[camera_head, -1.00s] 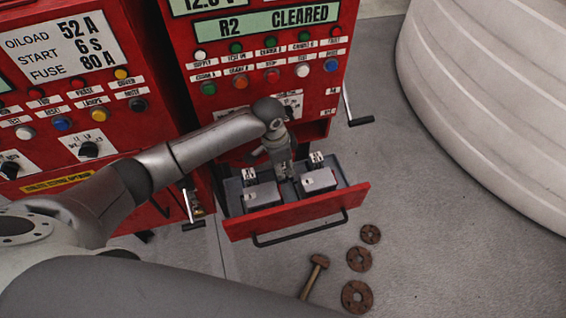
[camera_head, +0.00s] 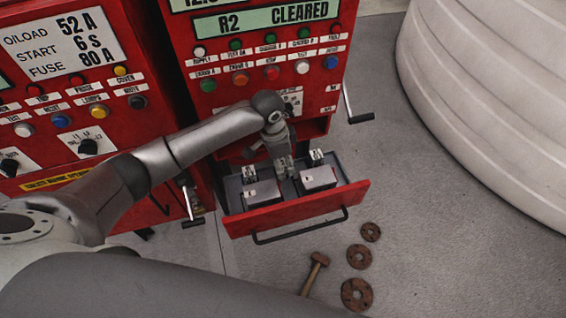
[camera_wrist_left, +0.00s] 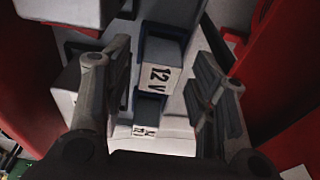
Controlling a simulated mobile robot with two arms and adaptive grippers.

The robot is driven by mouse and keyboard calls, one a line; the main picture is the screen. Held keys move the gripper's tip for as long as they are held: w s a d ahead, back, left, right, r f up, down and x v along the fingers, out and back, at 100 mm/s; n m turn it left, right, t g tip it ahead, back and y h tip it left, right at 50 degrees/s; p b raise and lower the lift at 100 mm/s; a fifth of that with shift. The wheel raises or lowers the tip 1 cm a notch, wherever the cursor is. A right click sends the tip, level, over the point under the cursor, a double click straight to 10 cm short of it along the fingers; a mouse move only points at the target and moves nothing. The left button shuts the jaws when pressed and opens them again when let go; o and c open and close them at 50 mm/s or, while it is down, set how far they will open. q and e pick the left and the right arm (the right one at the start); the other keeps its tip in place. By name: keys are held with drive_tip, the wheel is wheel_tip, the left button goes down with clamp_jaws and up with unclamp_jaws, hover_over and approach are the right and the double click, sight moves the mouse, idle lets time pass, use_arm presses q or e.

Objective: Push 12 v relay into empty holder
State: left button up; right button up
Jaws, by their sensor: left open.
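The 12 V relay (camera_wrist_left: 160,72) is a pale block with a black "12 V" label on its near face. In the left wrist view it lies between the two separated fingers of my left gripper (camera_wrist_left: 160,95), with gaps on both sides. Dark blue edges flank it; how deep it sits in a holder cannot be told. A second blue-edged piece with a small label (camera_wrist_left: 148,131) lies below it in that view. In the head view my left gripper (camera_head: 284,168) points down into the open drawer (camera_head: 300,213), between two pale boxes. My right gripper is not in view.
The drawer also holds a left box (camera_head: 263,193), a right box (camera_head: 318,178) and small labelled blocks behind them. Red cabinets stand behind. A hammer (camera_head: 315,272) and rusty discs (camera_head: 359,257) lie on the floor. A large ribbed white tank (camera_head: 490,110) is at right.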

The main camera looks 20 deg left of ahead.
use_arm(q)
wheel_tip(320, 180, up, 11)
drive_tip(key=a+b, duration=0.1)
drive_tip(key=shift+s+a+f, duration=0.15)
drive_tip(key=shift+s, duration=0.3)
